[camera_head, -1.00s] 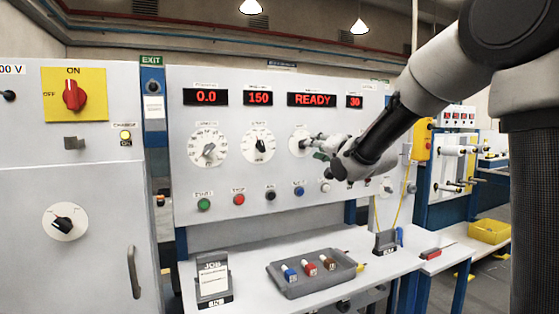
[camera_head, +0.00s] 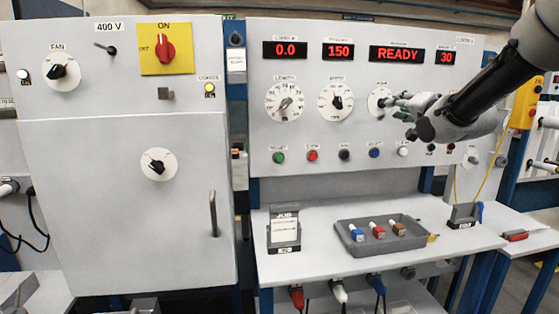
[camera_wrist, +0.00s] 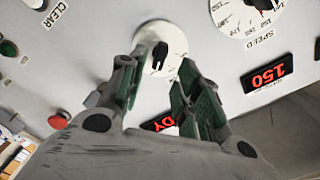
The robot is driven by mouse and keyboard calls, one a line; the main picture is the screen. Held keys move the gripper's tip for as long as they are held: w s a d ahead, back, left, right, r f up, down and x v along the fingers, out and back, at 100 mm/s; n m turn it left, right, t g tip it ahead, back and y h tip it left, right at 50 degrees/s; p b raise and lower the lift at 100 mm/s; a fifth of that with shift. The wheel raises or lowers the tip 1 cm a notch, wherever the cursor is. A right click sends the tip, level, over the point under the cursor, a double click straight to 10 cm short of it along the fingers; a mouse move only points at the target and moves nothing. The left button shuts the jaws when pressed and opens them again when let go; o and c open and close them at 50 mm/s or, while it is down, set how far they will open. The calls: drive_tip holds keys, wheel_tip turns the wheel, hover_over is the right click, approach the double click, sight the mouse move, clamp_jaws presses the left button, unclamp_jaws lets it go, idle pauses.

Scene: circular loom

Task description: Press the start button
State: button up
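The green button (camera_head: 278,157) is at the left end of the button row on the control panel (camera_head: 262,92), with a small label above it that is too small to read now. A red button (camera_head: 312,155) is just right of it. My gripper (camera_head: 390,103) is in front of the third dial (camera_head: 376,99), well right of the green button and higher. In the wrist view my gripper's two green-padded fingers (camera_wrist: 160,82) are spread apart and empty, with the dial (camera_wrist: 172,39) beyond them. I cannot tell whether they touch it.
Red displays (camera_head: 398,54) above the dials read 0.0, 150, READY and 30. A shelf below holds a job card stand (camera_head: 284,231) and a grey tray (camera_head: 352,248) with several small coloured items. A grey cabinet (camera_head: 100,200) with a red switch (camera_head: 165,48) stands left.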

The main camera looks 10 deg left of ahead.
clamp_jaws()
idle(1.1)
